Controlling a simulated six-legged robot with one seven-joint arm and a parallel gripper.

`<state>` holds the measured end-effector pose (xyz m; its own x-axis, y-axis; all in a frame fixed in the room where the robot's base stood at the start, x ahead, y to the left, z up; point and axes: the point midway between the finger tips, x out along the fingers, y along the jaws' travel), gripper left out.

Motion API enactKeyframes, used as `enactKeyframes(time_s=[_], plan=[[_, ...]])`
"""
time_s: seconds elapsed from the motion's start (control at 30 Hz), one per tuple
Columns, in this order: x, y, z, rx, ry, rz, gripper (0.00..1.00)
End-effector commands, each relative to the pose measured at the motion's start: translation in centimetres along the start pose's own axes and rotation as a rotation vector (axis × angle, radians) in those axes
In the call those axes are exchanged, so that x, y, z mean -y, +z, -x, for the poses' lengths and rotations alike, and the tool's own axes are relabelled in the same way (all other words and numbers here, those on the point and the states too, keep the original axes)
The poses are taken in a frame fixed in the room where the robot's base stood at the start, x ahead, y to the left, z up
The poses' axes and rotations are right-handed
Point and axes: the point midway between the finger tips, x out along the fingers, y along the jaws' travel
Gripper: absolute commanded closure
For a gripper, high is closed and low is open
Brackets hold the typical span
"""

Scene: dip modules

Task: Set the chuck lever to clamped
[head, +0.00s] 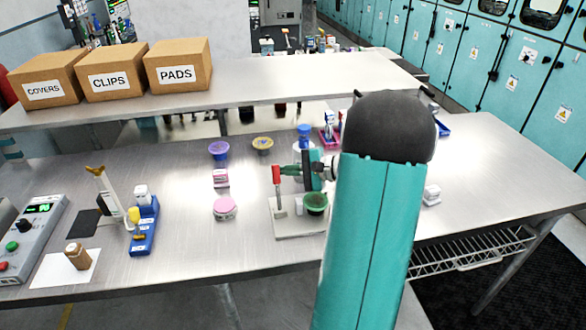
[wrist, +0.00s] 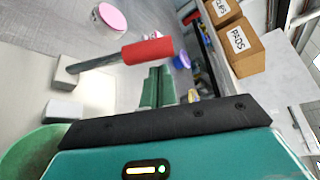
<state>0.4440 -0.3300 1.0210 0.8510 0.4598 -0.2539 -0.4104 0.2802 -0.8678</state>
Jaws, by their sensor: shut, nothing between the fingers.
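The chuck lever (head: 276,175) has a red grip on a thin grey stem and stands upright on a pale base plate (head: 290,232) in the head view. In the wrist view the lever's red grip (wrist: 148,50) lies across the upper middle, its stem running left to a small grey block. My gripper (head: 288,170) is shut and empty, its green fingertips close to the right of the red grip. In the wrist view the fingertips (wrist: 158,86) sit just below the grip; I cannot tell whether they touch it. A green round cup (head: 315,203) is on the same plate.
A blue rack (head: 145,228) is farther left. Cardboard boxes (head: 110,70) line the rear shelf.

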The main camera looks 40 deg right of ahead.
Motion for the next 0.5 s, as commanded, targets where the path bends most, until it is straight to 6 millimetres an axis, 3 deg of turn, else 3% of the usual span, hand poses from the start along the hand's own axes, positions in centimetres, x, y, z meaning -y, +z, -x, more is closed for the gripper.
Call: enactKeyframes(time_s=[0.13, 0.5], plan=[[-0.03, 0.86, 0.29, 0.0, 0.0, 0.0, 1.0], [-0.04, 0.94, 0.31, 0.001, 0.0, 0.0, 1.0]])
